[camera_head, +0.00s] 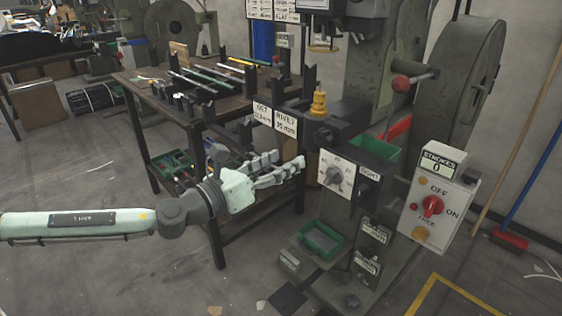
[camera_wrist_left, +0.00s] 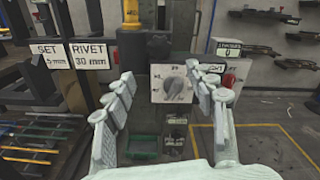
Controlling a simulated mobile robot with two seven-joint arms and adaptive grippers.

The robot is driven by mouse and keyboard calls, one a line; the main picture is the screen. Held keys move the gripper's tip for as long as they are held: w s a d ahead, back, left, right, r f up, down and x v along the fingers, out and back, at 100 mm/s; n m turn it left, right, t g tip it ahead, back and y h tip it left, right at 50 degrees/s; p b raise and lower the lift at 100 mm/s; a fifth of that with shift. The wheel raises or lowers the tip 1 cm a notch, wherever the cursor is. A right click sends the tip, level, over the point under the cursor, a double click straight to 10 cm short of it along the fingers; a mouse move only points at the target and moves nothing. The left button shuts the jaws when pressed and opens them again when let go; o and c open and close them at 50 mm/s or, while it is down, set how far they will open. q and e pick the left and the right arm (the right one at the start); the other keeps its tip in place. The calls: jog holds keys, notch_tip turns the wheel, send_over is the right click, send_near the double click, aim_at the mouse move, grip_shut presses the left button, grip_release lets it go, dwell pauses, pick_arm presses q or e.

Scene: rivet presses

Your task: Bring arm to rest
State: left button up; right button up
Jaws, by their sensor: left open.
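My left arm (camera_head: 105,222) comes in from the left in the head view. My left gripper (camera_head: 300,168) is open and empty, reaching toward the front of the rivet press (camera_head: 390,95). In the left wrist view its two fingers (camera_wrist_left: 165,105) stand wide apart, with the press's dial (camera_wrist_left: 172,84) showing between them. The dial also shows in the head view (camera_head: 335,176), to the right of the fingertips. No contact with the press can be made out. My right gripper is in neither view.
A dark workbench (camera_head: 150,100) with rods on it stands behind the gripper. A control box with a red switch (camera_head: 432,206) is at the right. A green tray (camera_head: 322,240) sits low on the press. Open floor (camera_head: 110,285) lies at the lower left.

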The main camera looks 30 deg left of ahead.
pick_arm(q)
jog(key=s+a+f+n+g+y, duration=0.1)
jog(key=a+f+n+g+y, duration=0.2)
jog(key=f+n, duration=0.5)
jog(key=s+a+f+n+y, duration=0.1)
jog(key=a+f+n+y, duration=0.2)
jog(key=a+f+n, duration=0.5)
jog(key=a+f+n+g+y, duration=0.15)
jog(key=f+n+y, duration=0.3)
jog(key=f, duration=0.65)
jog(key=s+d+f+n+g, duration=0.1)
jog(key=s+f+n+g, duration=0.25)
jog(key=s+f, duration=0.35)
jog(key=s+d+f+n+g, duration=0.15)
jog(key=s+f+n, duration=0.3)
jog(key=f, duration=0.45)
jog(key=s+d+f+n+g+h, duration=0.3)
jog(key=s+d+f+n+g, duration=0.2)
jog(key=s+f, duration=0.5)
jog(key=s+d+n, duration=0.1)
jog(key=s+d, duration=0.1)
jog(key=s, duration=0.2)
jog(key=shift+s+d+f+n, duration=0.15)
jog(key=shift+f+n, duration=0.15)
jog(key=shift+n, duration=0.05)
